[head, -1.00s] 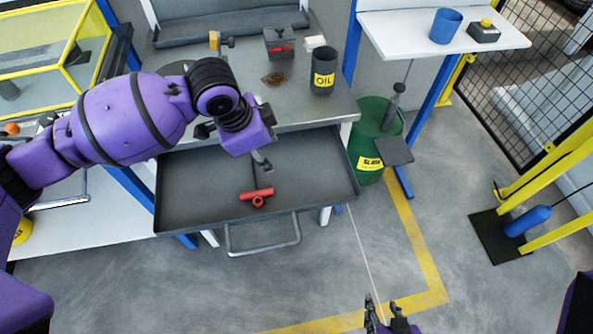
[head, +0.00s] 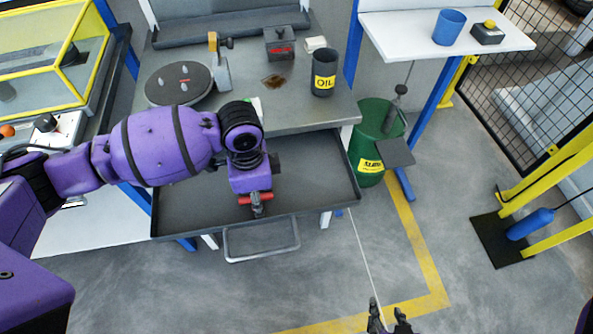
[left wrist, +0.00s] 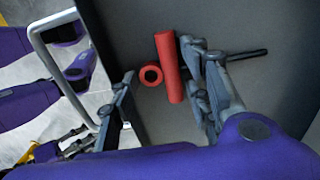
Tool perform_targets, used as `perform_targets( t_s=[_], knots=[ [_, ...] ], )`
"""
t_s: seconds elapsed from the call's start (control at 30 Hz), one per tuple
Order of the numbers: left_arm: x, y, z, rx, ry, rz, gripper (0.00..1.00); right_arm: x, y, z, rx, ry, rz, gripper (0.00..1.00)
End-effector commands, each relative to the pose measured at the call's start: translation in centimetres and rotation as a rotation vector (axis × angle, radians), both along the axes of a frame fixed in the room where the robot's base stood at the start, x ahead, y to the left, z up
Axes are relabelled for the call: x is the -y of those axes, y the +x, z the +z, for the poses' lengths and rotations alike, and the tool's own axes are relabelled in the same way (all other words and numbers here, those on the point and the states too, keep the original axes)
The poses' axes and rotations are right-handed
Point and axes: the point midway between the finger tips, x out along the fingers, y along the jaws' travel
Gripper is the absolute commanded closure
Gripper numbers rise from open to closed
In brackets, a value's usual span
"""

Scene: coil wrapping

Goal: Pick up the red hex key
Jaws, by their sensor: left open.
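The red hex key (head: 244,199) lies in the open grey drawer, and my left gripper (head: 257,210) hides much of it in the head view. In the left wrist view the key's red T-shaped handle (left wrist: 168,62) lies between the two open fingers of my left gripper (left wrist: 160,66). The handle is close to the right finger. Its round red end faces the left finger, and its dark rod runs out to the right behind the right finger. My right gripper (head: 387,314) is open and empty over the floor at the bottom of the head view.
The drawer (head: 310,185) has a raised rim and a bar handle (head: 262,240) in front. Above it, the bench holds a round dark plate (head: 180,82), a grey box (head: 279,43) and an oil cup (head: 324,72). A green bin (head: 371,140) stands to the right.

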Motion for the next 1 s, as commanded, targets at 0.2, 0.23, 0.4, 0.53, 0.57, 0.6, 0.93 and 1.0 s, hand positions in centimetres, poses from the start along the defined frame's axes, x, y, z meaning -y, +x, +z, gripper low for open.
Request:
perform_targets(
  t_s=[0.2, 0.23, 0.4, 0.53, 0.57, 0.6, 0.93, 1.0],
  knots=[
    [0.0, 0.0, 0.0, 0.001, -0.001, 0.000, 0.62, 0.1, -0.2, 0.0, -0.004, 0.000, -0.002, 0.60],
    [0.0, 0.0, 0.0, 0.001, -0.001, 0.000, 0.66, 0.1, -0.2, 0.0, -0.003, -0.001, -0.001, 0.60],
    [0.0, 0.0, 0.1, 0.001, -0.001, 0.000, 0.89, 0.1, -0.1, 0.2, 0.000, -0.001, -0.001, 0.60],
    [0.0, 0.0, 0.1, 0.001, -0.001, 0.000, 0.92, 0.1, 0.0, 0.2, 0.002, -0.001, -0.001, 0.60],
    [0.0, 0.0, 0.1, 0.001, -0.001, 0.000, 0.92, 0.1, 0.0, 0.2, 0.002, -0.001, -0.001, 0.60],
    [0.0, 0.0, 0.1, 0.002, -0.002, 0.000, 0.92, 0.0, 0.0, 0.2, 0.002, -0.001, -0.001, 0.60],
    [0.1, 0.2, 2.3, 0.005, -0.003, -0.001, 0.92, 0.0, 0.6, 0.7, 0.015, 0.001, 0.000, 0.60],
    [0.0, 0.2, 3.6, 0.007, -0.002, -0.001, 0.92, 0.0, 0.8, 0.9, 0.018, 0.001, 0.000, 0.60]
  ],
)
